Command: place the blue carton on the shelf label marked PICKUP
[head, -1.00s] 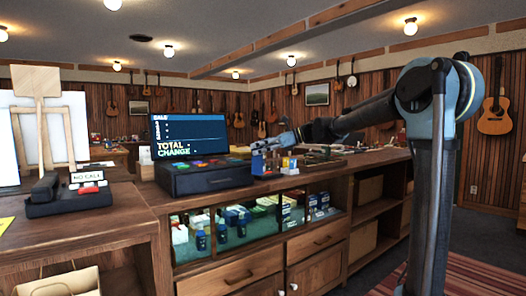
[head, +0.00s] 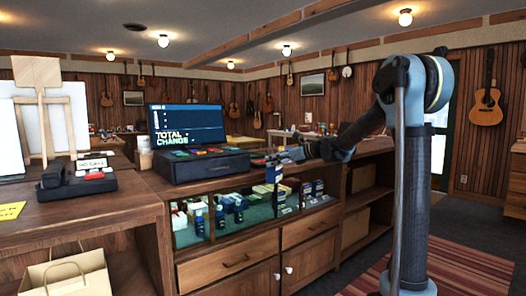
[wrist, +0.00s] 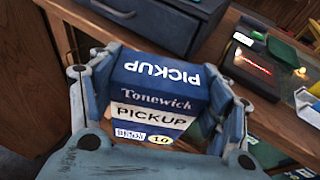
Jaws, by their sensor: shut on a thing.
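In the head view my gripper (head: 287,155) is above the front edge of the wooden counter, right of the cash register. The carton (head: 273,173) shows small there, below the fingers, in front of the glass case. I cannot make out a shelf label marked PICKUP in either view.
The cash register (head: 205,165) stands on the counter just left of my gripper. The glass-fronted case (head: 235,215) below holds several bottles and small cartons. Open shelves (head: 365,210) are to its right. A paper bag (head: 65,275) is at the lower left.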

